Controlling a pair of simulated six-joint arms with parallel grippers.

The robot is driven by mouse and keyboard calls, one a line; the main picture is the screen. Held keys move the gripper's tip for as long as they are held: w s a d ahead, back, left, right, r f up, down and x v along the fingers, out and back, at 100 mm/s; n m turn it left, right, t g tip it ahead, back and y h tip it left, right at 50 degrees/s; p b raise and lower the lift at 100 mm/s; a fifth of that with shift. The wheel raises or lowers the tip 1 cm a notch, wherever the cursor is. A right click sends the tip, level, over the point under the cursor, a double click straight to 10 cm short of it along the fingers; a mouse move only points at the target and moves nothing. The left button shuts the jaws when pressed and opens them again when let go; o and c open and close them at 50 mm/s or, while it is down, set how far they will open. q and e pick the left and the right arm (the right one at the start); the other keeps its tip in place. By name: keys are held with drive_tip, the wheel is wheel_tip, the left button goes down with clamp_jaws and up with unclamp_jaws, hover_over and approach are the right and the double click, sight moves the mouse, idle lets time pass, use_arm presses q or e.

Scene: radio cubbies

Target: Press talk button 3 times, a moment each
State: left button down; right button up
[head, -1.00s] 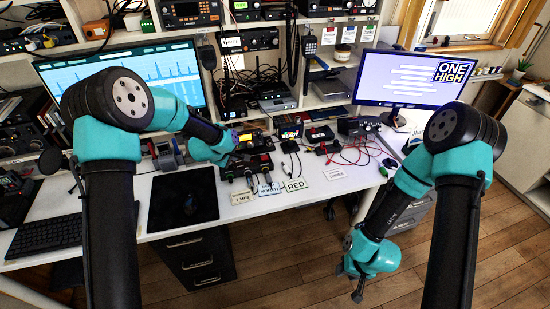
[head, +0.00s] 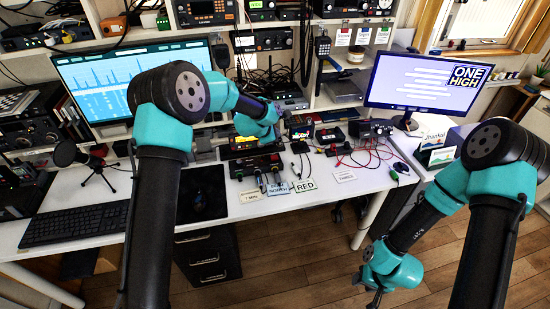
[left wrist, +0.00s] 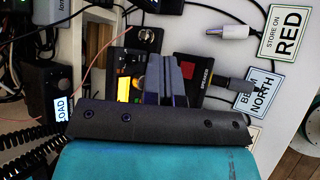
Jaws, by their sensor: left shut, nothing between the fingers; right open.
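No talk button can be made out for certain. A radio with a lit amber display (head: 243,142) stands at the back of the desk; its display also shows in the left wrist view (left wrist: 124,90). A black box with red lights (head: 256,166) stands in front of it, with cables plugged into its front. My left gripper (head: 272,140) is over the back of the desk, close to the radio's right side. In the left wrist view its shut fingers (left wrist: 168,80) are empty and cover part of the radio. My right gripper (head: 376,297) is open and low, in front of the desk.
Cable tags, including a green RED tag (head: 305,186) and a blue NORTH tag (head: 278,189), lie along the desk front. Monitors stand left (head: 130,85) and right (head: 425,83). A desk microphone (head: 66,154) and keyboard (head: 76,224) are at the left. Red leads lie right of centre.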

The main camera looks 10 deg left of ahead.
sight(275, 158)
use_arm(q)
drive_tip(key=shift+f, duration=4.4)
drive_tip(key=shift+f, duration=0.15)
drive_tip(key=shift+f, duration=0.25)
drive_tip(key=shift+f, duration=0.4)
drive_tip(key=shift+r, duration=0.8)
drive_tip(key=shift+r, duration=2.55)
